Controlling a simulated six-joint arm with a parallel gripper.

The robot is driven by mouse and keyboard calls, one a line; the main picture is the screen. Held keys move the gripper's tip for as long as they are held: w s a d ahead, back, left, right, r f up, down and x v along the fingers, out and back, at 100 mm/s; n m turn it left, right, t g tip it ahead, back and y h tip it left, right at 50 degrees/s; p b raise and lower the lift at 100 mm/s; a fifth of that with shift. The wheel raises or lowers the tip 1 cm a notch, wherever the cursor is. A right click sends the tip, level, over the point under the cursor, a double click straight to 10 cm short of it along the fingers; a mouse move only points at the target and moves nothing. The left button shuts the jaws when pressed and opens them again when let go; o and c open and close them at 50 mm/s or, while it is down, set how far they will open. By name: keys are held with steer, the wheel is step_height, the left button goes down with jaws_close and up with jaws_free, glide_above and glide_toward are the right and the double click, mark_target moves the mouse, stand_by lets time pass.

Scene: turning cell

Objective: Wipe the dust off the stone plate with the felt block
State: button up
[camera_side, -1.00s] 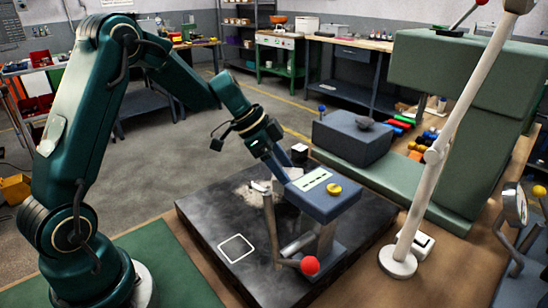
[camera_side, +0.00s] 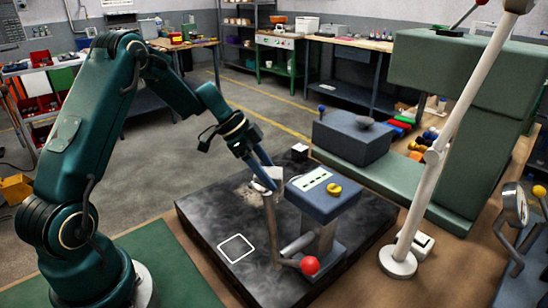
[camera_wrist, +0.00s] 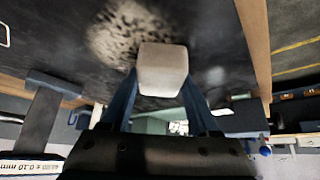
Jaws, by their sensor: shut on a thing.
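The stone plate (camera_side: 195,218) is a dark slab on the bench, with a white square outline near its left front. A pale patch of dust (camera_side: 249,192) lies on its far left part; the wrist view shows it as a mottled patch (camera_wrist: 120,32) beside the block. My gripper (camera_side: 262,170) is over the plate, shut on the pale felt block (camera_wrist: 163,68). In the side view the felt block (camera_side: 266,178) is partly hidden by the instrument's post. I cannot tell whether the block touches the plate.
A blue instrument (camera_side: 322,200) with a yellow knob and red ball stands on the plate, close right of my gripper. A small dark cube with a white top (camera_side: 299,152) sits at the far corner. A slanted white post (camera_side: 420,190) stands right. The plate's left front is clear.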

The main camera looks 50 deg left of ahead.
mark_target(244, 183)
steer(key=a, duration=0.4)
steer(key=shift+s+a, duration=0.2)
steer(key=shift+s, duration=0.85)
steer(key=shift+d, duration=5.45)
steer(key=shift+s, duration=1.05)
steer(key=shift+a, duration=5.4)
step_height(244, 183, up, 8)
